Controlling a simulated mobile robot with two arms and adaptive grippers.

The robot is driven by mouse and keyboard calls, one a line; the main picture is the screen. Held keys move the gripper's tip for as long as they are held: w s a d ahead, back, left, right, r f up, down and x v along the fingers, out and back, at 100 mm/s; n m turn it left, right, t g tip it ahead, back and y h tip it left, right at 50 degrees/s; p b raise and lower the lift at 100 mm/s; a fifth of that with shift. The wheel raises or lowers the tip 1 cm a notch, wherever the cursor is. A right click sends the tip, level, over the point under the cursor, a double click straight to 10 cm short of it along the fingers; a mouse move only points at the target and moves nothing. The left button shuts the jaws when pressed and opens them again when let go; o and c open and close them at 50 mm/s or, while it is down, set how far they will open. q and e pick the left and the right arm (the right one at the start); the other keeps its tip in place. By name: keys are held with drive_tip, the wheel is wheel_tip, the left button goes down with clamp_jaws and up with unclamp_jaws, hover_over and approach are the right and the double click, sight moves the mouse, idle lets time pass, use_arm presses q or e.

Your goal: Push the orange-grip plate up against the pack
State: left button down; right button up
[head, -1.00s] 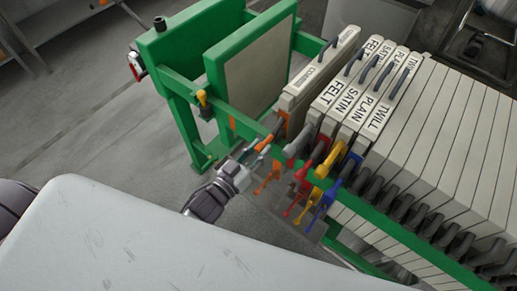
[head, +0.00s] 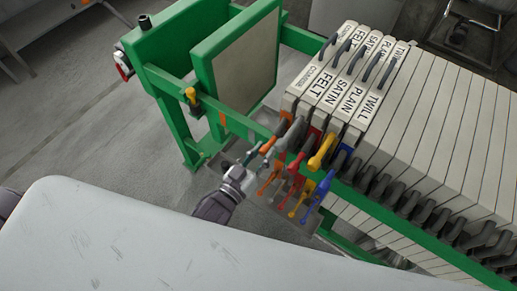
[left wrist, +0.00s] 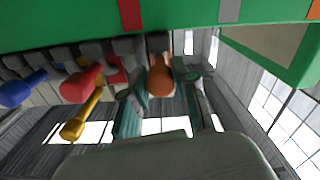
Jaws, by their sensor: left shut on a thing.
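The orange-grip plate (head: 312,78) is a pale slab with a small label and a dark top handle. It stands upright at the left end of the pack, beside the FELT plate (head: 327,92), with no clear gap between their tops. My left gripper (head: 254,160) is at its near side, by the green rail. In the left wrist view, the fingers of my left gripper (left wrist: 168,108) are on both sides of the orange grip (left wrist: 160,78), shut on it. The fingers partly hide the grip in the head view. My right gripper is not in view.
The pack (head: 445,120) runs right along the green rail (head: 240,124). Red (head: 301,160), yellow (head: 322,153) and blue grips stand close to the right of my gripper. The green end plate (head: 238,62) stands left, with open space between it and the orange-grip plate.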

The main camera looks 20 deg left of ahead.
use_arm(q)
drive_tip(key=shift+s+d+f, duration=0.1)
drive_tip(key=shift+d, duration=0.05)
drive_tip(key=c, duration=0.9)
unclamp_jaws()
drive_tip(key=shift+d, duration=0.2)
drive_tip(key=shift+a, duration=0.15)
drive_tip(key=shift+s+a, duration=0.1)
drive_tip(key=shift+s, duration=0.15)
drive_tip(key=v, duration=1.1)
drive_tip(key=shift+s, duration=0.25)
